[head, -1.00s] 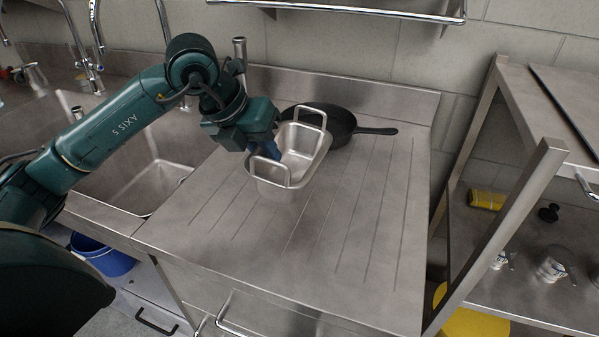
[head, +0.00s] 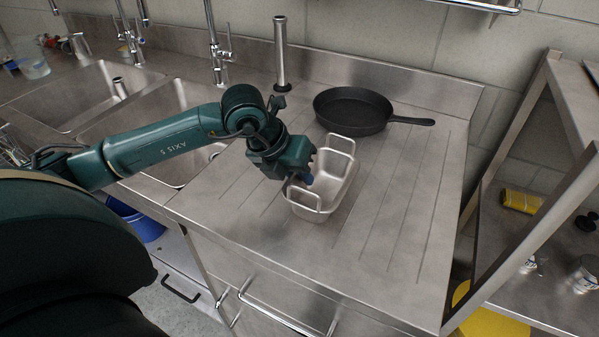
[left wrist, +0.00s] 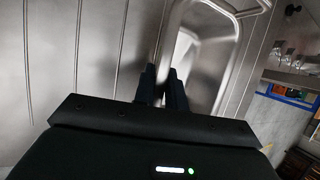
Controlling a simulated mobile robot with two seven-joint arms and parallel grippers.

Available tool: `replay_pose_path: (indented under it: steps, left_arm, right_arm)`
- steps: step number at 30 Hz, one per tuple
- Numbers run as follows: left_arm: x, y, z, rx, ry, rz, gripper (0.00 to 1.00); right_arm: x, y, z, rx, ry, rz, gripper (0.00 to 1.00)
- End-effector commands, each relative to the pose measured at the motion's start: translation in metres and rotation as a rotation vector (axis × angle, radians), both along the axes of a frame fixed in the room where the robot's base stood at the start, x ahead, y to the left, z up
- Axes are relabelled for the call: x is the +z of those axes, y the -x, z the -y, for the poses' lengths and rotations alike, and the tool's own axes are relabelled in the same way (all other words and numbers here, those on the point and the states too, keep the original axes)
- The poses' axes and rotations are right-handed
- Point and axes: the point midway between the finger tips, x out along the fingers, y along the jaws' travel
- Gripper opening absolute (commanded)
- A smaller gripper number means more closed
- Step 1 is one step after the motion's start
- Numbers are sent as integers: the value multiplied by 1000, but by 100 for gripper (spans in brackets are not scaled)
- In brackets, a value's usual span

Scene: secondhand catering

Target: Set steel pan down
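The steel pan (head: 333,183) is a small, deep rectangular pan with a raised loop handle at each end. It is upright over the ribbed steel drainboard (head: 400,225); I cannot tell whether its base touches the board. My left gripper (head: 309,177) is at the pan's left long side, its fingers closed on the wall. In the left wrist view the two dark fingers (left wrist: 163,76) are close together at the rim of the pan (left wrist: 212,52), and the grasp is partly hidden. My right gripper is not in view.
A black skillet (head: 352,108) lies on the drainboard behind the pan, its handle pointing right. Sink basins (head: 172,112) with taps are on the left. A steel shelf unit (head: 520,235) stands on the right. The front and right of the drainboard are clear.

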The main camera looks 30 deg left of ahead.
Motion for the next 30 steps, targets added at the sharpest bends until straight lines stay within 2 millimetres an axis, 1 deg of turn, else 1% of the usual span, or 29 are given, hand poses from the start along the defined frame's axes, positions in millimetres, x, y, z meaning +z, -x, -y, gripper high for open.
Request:
replay_pose_path:
  steps: [1,6,8,14,17,20,23,30]
  left_arm:
    - [-1,0,0,-1,0,-2,17]
    - [0,0,0,0,0,-1,31]
    - [0,0,0,0,0,-1,34]
    - [1,0,0,0,0,0,34]
    - [4,1,-1,1,0,2,34]
    - [15,6,-5,1,-2,2,34]
    - [31,14,-10,2,-4,3,34]
    - [77,35,-22,1,-4,4,34]
  right_arm:
    - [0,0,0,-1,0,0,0]
    - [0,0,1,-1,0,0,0]
    - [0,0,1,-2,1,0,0]
    - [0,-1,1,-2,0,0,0]
    - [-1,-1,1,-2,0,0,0]
    - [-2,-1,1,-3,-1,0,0]
    - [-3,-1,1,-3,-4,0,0]
    - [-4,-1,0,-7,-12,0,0]
